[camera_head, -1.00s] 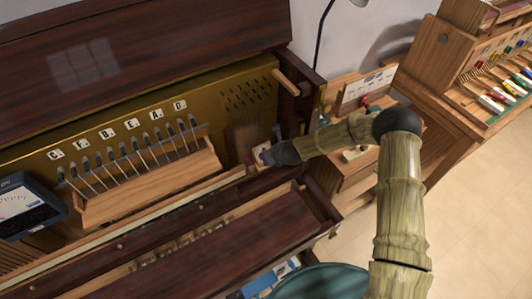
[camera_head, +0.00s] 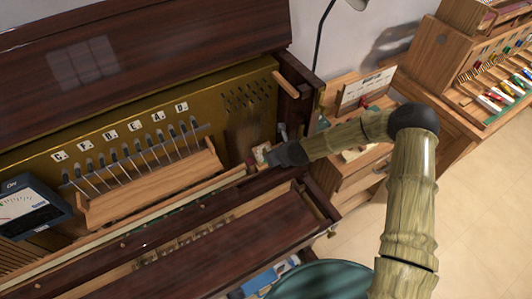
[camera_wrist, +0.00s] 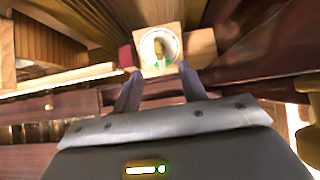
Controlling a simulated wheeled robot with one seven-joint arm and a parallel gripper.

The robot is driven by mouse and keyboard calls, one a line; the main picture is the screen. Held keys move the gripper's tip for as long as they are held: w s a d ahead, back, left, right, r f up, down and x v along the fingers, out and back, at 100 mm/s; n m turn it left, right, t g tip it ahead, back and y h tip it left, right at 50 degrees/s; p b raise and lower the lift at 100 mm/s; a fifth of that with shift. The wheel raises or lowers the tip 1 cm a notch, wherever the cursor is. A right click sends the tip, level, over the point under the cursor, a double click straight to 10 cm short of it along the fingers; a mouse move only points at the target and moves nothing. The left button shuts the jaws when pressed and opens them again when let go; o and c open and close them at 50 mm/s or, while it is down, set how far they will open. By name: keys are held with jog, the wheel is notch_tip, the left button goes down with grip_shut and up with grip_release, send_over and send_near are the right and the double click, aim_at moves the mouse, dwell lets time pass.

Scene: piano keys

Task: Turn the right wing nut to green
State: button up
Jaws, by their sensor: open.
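In the wrist view, a brass-coloured wing nut (camera_wrist: 159,47) sits at the middle of a round white dial (camera_wrist: 147,43) on a light wooden block (camera_wrist: 172,29). Green marks show at the dial's lower edge. My gripper (camera_wrist: 159,82) is open and empty, with its two dark fingers pointing at the dial from below in the picture. The fingertips look apart from the wing nut. In the head view, my gripper (camera_head: 277,155) is at the right end of the piano interior, beside a pale block (camera_head: 261,151). The wing nut's details are too small there.
A dark red block (camera_head: 249,162) is just left of the dial block. A meter (camera_head: 28,207) stands far left. A wooden cabinet (camera_head: 362,170) is to the right.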

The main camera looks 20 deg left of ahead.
jog(key=p+v, duration=0.1)
jog(key=v, duration=0.3)
jog(key=shift+s+d+r+p, duration=0.1)
jog(key=shift+d+r+p, duration=0.1)
jog(key=shift+p, duration=0.2)
dwell(0.7)
jog(key=s+d+r+n+g+h, duration=0.1)
jog(key=s+d+r+n+h, duration=0.1)
jog(key=s+d+r+n, duration=0.4)
jog(key=s+d+r+n+h, duration=0.2)
jog(key=s+d+r+n, duration=0.4)
jog(key=d+n, duration=0.5)
jog(key=s+d+r+n+g+h, duration=0.1)
jog(key=s+d+r+n, duration=0.5)
jog(key=d, duration=0.8)
notch_tip(320, 180, up, 4)
jog(key=n+h, duration=0.1)
jog(key=n, duration=0.1)
jog(key=shift+n+g+b, duration=0.3)
jog(key=shift+n, duration=0.1)
